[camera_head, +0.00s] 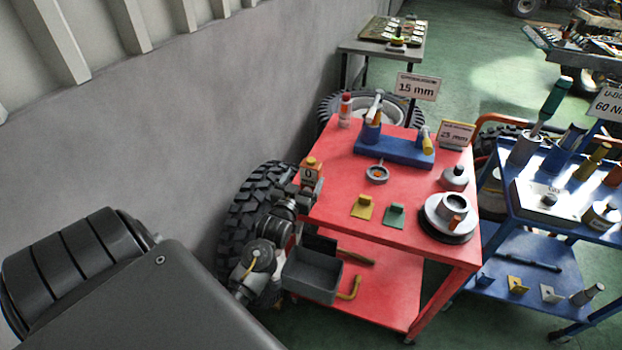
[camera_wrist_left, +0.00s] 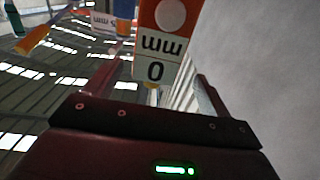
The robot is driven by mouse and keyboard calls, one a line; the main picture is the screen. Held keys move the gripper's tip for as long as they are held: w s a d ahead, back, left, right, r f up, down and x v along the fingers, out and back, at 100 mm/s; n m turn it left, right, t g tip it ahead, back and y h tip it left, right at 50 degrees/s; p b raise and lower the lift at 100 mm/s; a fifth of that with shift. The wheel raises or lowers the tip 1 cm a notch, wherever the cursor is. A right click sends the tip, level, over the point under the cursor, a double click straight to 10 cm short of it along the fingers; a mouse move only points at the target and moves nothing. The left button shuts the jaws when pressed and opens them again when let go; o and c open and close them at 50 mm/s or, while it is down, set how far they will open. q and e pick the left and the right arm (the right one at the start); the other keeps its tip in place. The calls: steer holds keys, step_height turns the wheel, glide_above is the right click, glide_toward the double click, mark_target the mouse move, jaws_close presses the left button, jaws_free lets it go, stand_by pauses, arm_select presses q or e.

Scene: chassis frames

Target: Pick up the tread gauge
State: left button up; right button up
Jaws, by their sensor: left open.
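The tread gauge (camera_head: 311,172) appears to be the small orange and white block marked "0" at the left edge of the red cart's top. My left gripper (camera_head: 303,190) is right by it, at the cart's left edge. In the left wrist view the gauge (camera_wrist_left: 158,42) shows its orange face and upside-down white "mm 0" label. The open fingers of my left gripper (camera_wrist_left: 156,78) stand to either side of its lower end in that picture. I cannot tell whether either finger touches it. My right gripper is not in view.
The red cart top (camera_head: 325,205) also holds a blue block (camera_head: 395,149), a grey ring (camera_head: 376,174), yellow (camera_head: 362,206) and green (camera_head: 396,215) plates and stacked discs (camera_head: 449,219). A grey bin (camera_head: 312,276) is below. A tire (camera_head: 250,195) and wall are close on the left.

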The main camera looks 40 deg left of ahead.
mark_target(308, 173)
arm_select(q)
steer(key=shift+w+a+r, duration=0.1)
steer(key=shift+w+r, duration=0.15)
steer(key=shift+w, duration=0.25)
steer(key=p+x, duration=0.1)
steer(key=x, duration=0.2)
steer(key=shift+w+p, duration=0.35)
steer(key=shift+w, duration=0.05)
steer(key=shift+w+f, duration=0.1)
steer(key=shift+w, duration=0.25)
steer(key=c, duration=1.2)
